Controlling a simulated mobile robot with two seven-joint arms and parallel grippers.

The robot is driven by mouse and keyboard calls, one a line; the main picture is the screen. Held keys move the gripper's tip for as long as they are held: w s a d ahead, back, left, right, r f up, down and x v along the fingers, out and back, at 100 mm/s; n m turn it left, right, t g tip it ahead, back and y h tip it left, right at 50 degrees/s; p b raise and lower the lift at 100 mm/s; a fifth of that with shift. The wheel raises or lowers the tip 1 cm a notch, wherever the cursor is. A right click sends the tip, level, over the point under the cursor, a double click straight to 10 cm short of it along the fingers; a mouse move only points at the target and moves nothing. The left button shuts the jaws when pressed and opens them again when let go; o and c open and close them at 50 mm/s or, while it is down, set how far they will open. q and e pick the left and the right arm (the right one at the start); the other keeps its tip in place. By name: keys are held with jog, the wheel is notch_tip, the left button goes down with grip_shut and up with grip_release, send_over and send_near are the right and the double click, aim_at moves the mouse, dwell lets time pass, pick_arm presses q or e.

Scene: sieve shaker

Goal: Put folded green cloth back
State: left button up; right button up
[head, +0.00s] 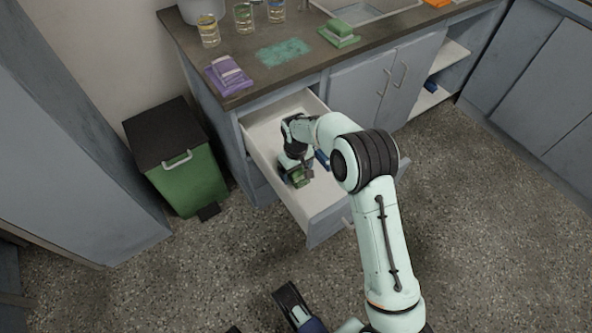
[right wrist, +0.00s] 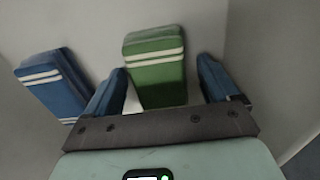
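A folded green cloth with white stripes (right wrist: 155,66) lies in the open white drawer; it also shows in the head view (head: 300,176). My right gripper (head: 297,170) reaches down into the drawer. In the right wrist view its blue fingers (right wrist: 160,88) stand apart on either side of the green cloth, with a gap showing at each side. A folded blue cloth with white stripes (right wrist: 53,83) lies just left of the left finger; part of it shows in the head view (head: 322,160).
The drawer (head: 262,125) is pulled out under the grey counter. A green bin (head: 188,180) stands left of the drawer.

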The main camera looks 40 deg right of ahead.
aim_at(296, 171)
notch_tip(296, 171, up, 8)
jog(key=shift+r+p, duration=0.1)
jog(key=shift+p, duration=1)
pick_arm(q)
jog(key=shift+t, duration=0.4)
jog(key=r, duration=0.1)
jog(key=w+d+r, duration=0.1)
jog(key=r, duration=0.1)
jog(key=w+r+p, duration=0.1)
jog(key=r, duration=0.1)
jog(key=shift+w+d, duration=0.1)
jog(key=shift+d, duration=0.2)
pick_arm(e)
notch_tip(296, 171, up, 4)
jog(key=shift+r, duration=0.1)
